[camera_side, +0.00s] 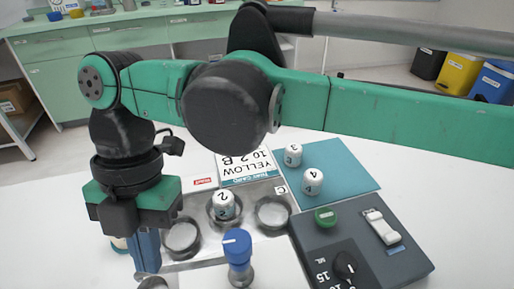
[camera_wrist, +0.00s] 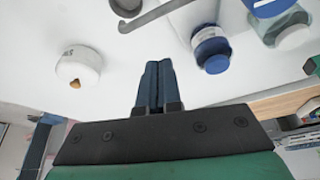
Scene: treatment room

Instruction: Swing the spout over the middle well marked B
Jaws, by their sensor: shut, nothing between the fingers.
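My gripper (camera_side: 147,265) is at the lower left of the side view, pointing down, with its blue fingers shut and empty. The closed fingers also show in the wrist view (camera_wrist: 158,68). A grey metal tray (camera_side: 203,246) has round wells in a row. The middle well (camera_side: 211,219) holds a white vial (camera_side: 223,205) marked 2; its letter is not readable. The left well (camera_side: 182,238) and the right well (camera_side: 272,213), marked C, look empty. A thin grey bent rod (camera_wrist: 160,13), possibly the spout, is ahead of the fingertips and apart from them. I cannot make out the spout in the side view.
White vials 3 (camera_side: 293,155) and 4 (camera_side: 312,181) stand on a teal mat (camera_side: 345,180). A grey control box (camera_side: 395,262) has a knob and switch. A blue-topped object (camera_side: 238,248) stands in front of the tray.

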